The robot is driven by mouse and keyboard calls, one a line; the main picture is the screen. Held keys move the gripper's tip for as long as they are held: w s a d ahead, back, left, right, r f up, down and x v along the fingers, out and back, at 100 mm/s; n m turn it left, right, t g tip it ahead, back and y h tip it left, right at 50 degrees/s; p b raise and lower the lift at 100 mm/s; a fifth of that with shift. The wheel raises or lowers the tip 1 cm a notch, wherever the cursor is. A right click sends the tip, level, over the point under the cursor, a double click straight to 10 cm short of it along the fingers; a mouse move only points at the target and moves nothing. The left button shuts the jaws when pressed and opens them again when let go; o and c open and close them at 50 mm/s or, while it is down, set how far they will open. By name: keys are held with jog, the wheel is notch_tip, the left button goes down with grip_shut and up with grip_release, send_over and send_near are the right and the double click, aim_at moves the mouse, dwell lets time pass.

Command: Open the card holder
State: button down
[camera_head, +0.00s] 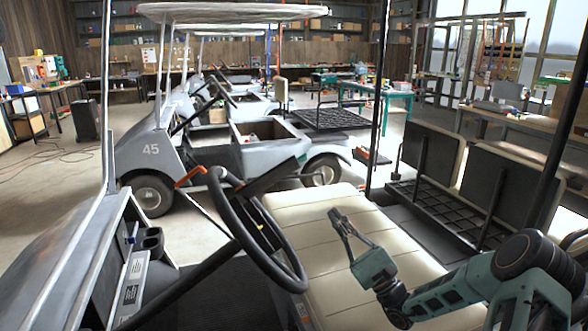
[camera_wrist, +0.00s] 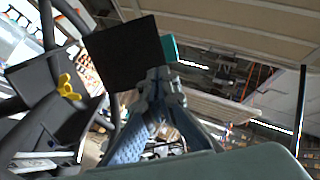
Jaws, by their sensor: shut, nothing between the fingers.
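A dark flat panel (camera_head: 270,178), seemingly the card holder, stands tilted at the hub of the black steering wheel (camera_head: 225,210). A small yellow part (camera_head: 262,227) shows at the hub below it. In the wrist view, the yellow part (camera_wrist: 67,87) sits beside a dark panel (camera_wrist: 45,115) at the left; I cannot tell whether the holder's lid is lifted. My gripper (camera_head: 334,214) is shut and empty above the cream seat, to the right of the wheel and apart from it. Its fingers (camera_wrist: 160,80) also show in the wrist view.
A black square with a teal edge (camera_wrist: 118,55) lies beyond my fingers; I cannot tell what it is. The cream seat (camera_head: 305,225) is clear. A roof post (camera_head: 380,100) stands behind it, and another white cart (camera_head: 190,140) is parked beyond.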

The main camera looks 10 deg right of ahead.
aim_at(305, 158)
jog(key=shift+m+t+h, duration=0.5)
jog(key=shift+m+t, duration=0.1)
jog(key=shift+t, duration=0.2)
jog(key=x, duration=0.4)
jog(key=p+x, duration=0.1)
jog(key=x, duration=0.4)
jog(key=d+p+x, duration=0.1)
jog(key=x, duration=0.4)
jog(key=shift+w+d+r, duration=0.15)
jog(key=shift+w, duration=0.1)
jog(key=r+n+g+y, duration=0.1)
jog(key=w+a+r+n+g+p, duration=0.1)
jog(key=g, duration=0.1)
jog(key=w+r+n+g+y, duration=0.1)
jog(key=g, duration=0.1)
jog(key=shift+w+a+r+n+y, duration=0.15)
jog(key=shift+a+n+y, duration=0.15)
jog(key=shift+a+n, duration=0.1)
jog(key=shift+w+a+r+n+g, duration=0.3)
jog(key=shift+w+a+n+g, duration=0.1)
jog(key=shift+g, duration=0.4)
jog(key=shift+d, duration=0.1)
